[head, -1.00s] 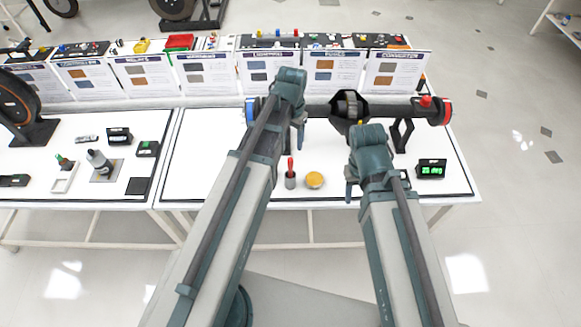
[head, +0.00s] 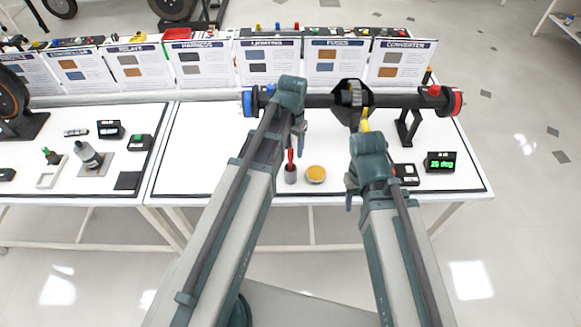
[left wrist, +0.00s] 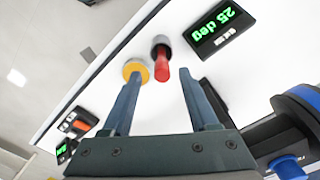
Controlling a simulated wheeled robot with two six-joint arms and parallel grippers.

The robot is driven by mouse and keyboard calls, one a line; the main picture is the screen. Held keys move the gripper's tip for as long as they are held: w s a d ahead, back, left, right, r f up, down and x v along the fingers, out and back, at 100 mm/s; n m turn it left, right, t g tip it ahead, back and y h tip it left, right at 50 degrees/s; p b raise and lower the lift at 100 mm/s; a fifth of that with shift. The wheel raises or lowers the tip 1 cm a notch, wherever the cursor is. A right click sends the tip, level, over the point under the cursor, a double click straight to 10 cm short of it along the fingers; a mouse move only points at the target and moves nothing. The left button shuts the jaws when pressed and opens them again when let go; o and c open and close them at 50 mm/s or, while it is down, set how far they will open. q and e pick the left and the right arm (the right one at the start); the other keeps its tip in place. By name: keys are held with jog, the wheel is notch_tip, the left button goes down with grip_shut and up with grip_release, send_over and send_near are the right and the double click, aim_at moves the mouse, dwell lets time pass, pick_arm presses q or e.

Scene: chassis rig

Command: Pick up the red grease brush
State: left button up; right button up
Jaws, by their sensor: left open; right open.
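The red grease brush (head: 290,159) stands handle up in a small grey cup (head: 290,177) near the table's front edge. My left gripper (head: 300,132) is open, above and beyond the brush in the head view. In the left wrist view, the brush's red handle (left wrist: 161,68) shows between and past the open fingertips (left wrist: 159,82), with nothing held. My right gripper (head: 350,192) is open and to the right of the cup; its fingers are mostly hidden by its own wrist.
A yellow-topped round tin (head: 316,174) sits right beside the cup. A dark axle (head: 400,101) spans the table behind. White tabletop (head: 205,160) is clear at left.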

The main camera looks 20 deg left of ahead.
aim_at(290, 157)
pick_arm(q)
jog(key=shift+s+a+f+b, duration=0.1)
jog(key=shift+f+b, duration=1.25)
jog(key=shift+a+f+b, duration=0.1)
jog(key=shift+f+b, duration=1.2)
jog(key=shift+r, duration=0.1)
grip_shut()
